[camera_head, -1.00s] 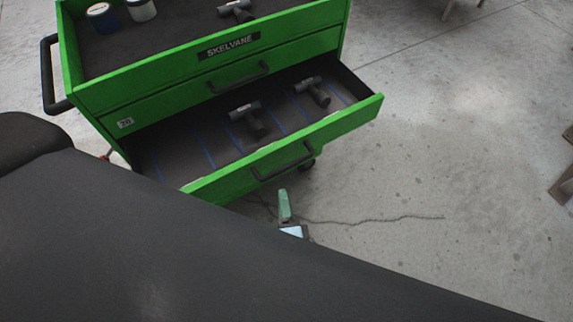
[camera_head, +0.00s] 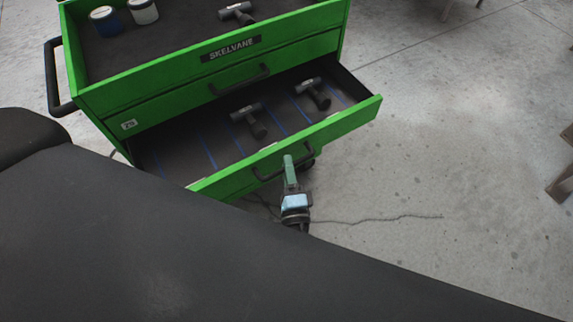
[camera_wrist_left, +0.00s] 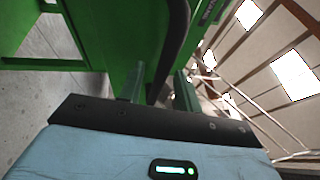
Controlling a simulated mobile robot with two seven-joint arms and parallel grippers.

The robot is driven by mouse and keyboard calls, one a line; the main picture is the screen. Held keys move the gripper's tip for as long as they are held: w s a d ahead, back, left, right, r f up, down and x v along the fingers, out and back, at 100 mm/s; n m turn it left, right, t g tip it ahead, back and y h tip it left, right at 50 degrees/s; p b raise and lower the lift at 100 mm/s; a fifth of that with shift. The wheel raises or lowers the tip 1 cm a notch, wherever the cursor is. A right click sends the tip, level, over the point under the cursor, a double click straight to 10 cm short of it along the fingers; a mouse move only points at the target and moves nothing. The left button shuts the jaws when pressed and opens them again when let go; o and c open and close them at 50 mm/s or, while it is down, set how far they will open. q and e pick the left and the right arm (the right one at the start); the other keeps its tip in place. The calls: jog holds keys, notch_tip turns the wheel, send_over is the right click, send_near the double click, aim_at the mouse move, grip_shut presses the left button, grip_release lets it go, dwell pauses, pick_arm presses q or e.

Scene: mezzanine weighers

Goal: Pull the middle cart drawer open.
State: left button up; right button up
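The green cart (camera_head: 165,88) stands at the upper left of the head view. Its pulled-out drawer (camera_head: 345,122) sits below a closed upper drawer (camera_head: 180,96). The open drawer's dark bar handle (camera_head: 311,152) is on its front. My left gripper (camera_head: 289,164), with green fingers, is at this handle. In the left wrist view the fingers (camera_wrist_left: 160,78) stand apart, with the dark handle (camera_wrist_left: 174,45) running between them. Whether either finger touches it I cannot tell. My right gripper is not in view.
Two black hammers (camera_head: 249,118) (camera_head: 313,93) lie in the open drawer. The top tray holds a blue jar (camera_head: 105,22), a white jar (camera_head: 143,12) and another hammer (camera_head: 237,12). A side rail (camera_head: 52,75) is on the cart's left.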

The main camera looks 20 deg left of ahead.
pick_arm(q)
jog(key=shift+w+a+r, duration=0.1)
jog(key=shift+w+a, duration=0.1)
jog(key=shift+w, duration=0.2)
grip_shut()
